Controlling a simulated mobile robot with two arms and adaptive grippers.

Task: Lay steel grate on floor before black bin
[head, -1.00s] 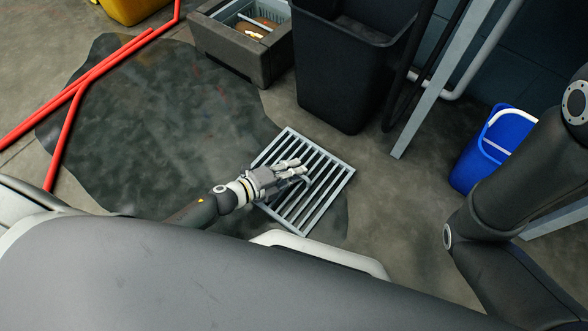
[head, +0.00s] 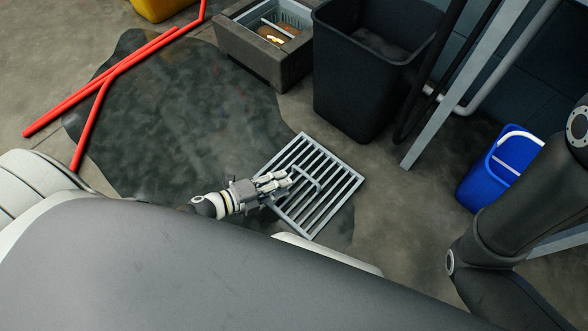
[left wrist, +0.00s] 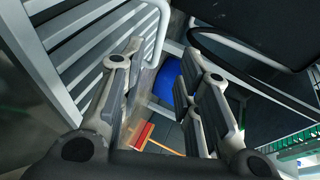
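The steel grate (head: 325,192), a square of parallel bars with a raised handle (head: 308,176), looks flat on the floor in front of the black bin (head: 362,75). It is turned at an angle, with a small gap of floor to the bin. My left gripper (head: 286,181) is over the grate's left part, just left of the handle. In the left wrist view its fingers (left wrist: 158,72) are spread with nothing between them, and the grate (left wrist: 85,45) fills the upper left. My right gripper is out of view.
A dark wet patch (head: 180,110) covers the floor left of the grate. Red pipes (head: 112,80) lie left, and a grey stone-like box (head: 262,55) stands left of the bin. A slanted grey post (head: 435,118) and a blue bucket (head: 487,178) are at right.

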